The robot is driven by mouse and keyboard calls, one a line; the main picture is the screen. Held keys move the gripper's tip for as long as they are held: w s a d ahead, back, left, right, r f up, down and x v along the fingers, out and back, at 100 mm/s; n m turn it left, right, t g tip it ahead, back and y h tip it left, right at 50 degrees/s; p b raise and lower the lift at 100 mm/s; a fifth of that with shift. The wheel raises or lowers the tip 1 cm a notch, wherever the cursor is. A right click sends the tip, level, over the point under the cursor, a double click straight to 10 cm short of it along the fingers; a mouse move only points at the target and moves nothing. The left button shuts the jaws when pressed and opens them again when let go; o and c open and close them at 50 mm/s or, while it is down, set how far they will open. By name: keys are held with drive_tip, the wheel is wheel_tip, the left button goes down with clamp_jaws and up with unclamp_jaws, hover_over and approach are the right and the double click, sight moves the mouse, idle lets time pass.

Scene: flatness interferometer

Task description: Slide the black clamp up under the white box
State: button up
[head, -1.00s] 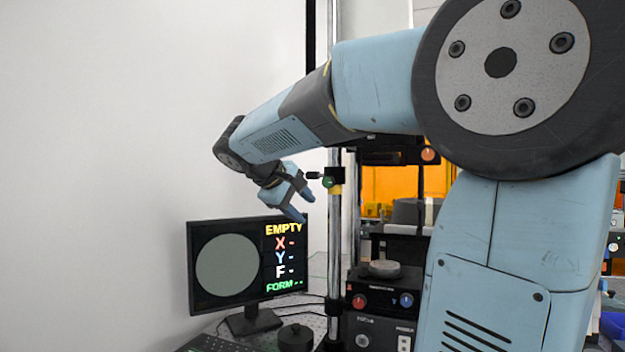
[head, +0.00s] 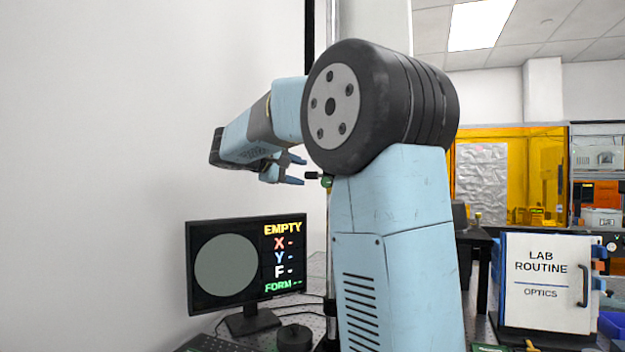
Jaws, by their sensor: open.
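The black clamp shows only as its black knob (head: 312,175) and a small green part beside it, left of my arm. The rest of the clamp is hidden behind my arm. My gripper (head: 301,171) is open and empty, its fingers pointing right at the knob's height. The fingertips appear just left of the knob; I cannot tell whether they touch it. A pale upright surface (head: 372,20) shows above my arm; I cannot tell whether it is part of the white box.
A monitor (head: 246,262) reading "EMPTY" stands below my gripper on a perforated table. A dark round piece (head: 294,338) sits in front of it. A bright post (head: 331,25) rises behind my arm. At right stands a "LAB ROUTINE" board (head: 545,283). The left wall area is clear.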

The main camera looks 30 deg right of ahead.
sight(316, 177)
drive_tip(key=x, duration=0.8)
drive_tip(key=shift+a, duration=0.1)
clamp_jaws()
drive_tip(key=shift+r, duration=0.1)
idle(0.3)
